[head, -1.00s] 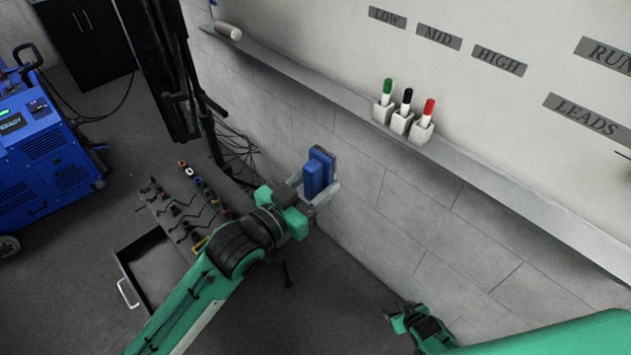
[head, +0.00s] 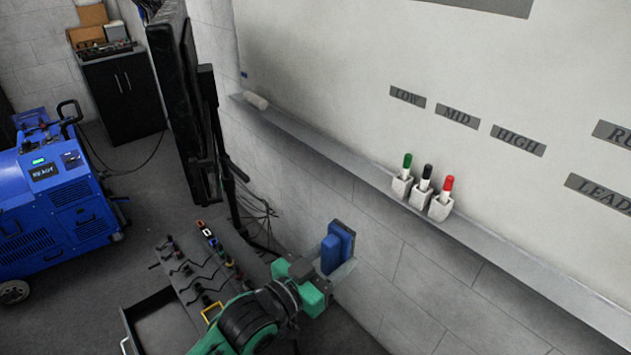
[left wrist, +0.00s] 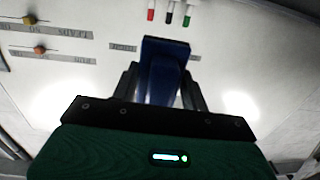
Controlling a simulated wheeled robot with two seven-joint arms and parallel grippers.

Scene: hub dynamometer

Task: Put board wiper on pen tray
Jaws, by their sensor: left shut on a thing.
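The blue board wiper (head: 338,246) is held in my left gripper (head: 334,268), in front of the grey block wall and below the pen tray. The wiper also shows in the left wrist view (left wrist: 163,72), between the two dark fingers. The pen tray (head: 330,152) is a long grey ledge along the bottom of the whiteboard, up and to the right of the wiper. The wiper is apart from the tray in the head view. My right gripper is not in view.
A white roll (head: 256,100) lies at the tray's far left. The tray between roll and holders is clear. A dark stand (head: 190,100) and a blue machine (head: 50,200) are left.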

